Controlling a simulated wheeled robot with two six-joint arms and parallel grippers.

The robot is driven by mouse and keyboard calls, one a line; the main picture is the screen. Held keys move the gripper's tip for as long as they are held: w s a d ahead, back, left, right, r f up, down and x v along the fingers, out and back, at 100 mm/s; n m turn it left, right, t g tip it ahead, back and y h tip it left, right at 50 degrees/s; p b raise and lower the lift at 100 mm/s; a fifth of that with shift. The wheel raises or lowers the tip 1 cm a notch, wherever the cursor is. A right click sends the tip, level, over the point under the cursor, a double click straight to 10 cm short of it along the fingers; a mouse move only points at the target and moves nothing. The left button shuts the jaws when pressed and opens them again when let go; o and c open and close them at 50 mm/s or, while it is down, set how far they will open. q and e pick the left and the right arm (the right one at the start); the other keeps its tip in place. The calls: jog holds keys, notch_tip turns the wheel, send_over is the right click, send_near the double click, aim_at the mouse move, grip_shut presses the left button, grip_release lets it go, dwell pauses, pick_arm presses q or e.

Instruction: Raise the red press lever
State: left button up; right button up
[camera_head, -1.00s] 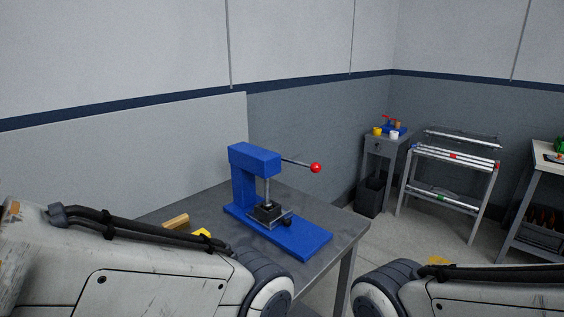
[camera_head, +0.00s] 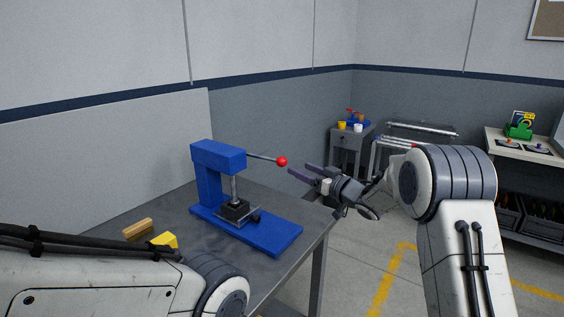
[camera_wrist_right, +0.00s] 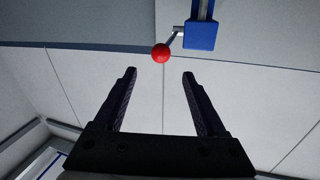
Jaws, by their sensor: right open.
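The blue press (camera_head: 219,160) stands on the grey table. Its lever (camera_head: 262,157) sticks out to the right, almost level, and ends in a red ball knob (camera_head: 282,161). My right gripper (camera_head: 298,172) is open and empty, with its fingers pointing left toward the knob, just right of it and slightly lower in the picture. In the right wrist view the red knob (camera_wrist_right: 161,53) shows beyond the open fingertips (camera_wrist_right: 160,72), between them and apart from them. My left arm comes in at the lower left; its gripper is out of the picture.
A wooden block (camera_head: 138,229) and a yellow piece (camera_head: 164,240) lie on the table (camera_head: 265,268) left of the press. A small cabinet (camera_head: 348,150) with cups, a rack (camera_head: 420,130) and a workbench (camera_head: 510,142) stand behind. Floor right of the table is open.

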aim_at(285, 162)
jog(key=p+x, duration=0.2)
jog(key=x, duration=0.8)
jog(key=shift+w+a, duration=0.1)
jog(key=shift+a, duration=0.05)
grip_shut()
jog(key=shift+a, duration=0.1)
dwell(1.1)
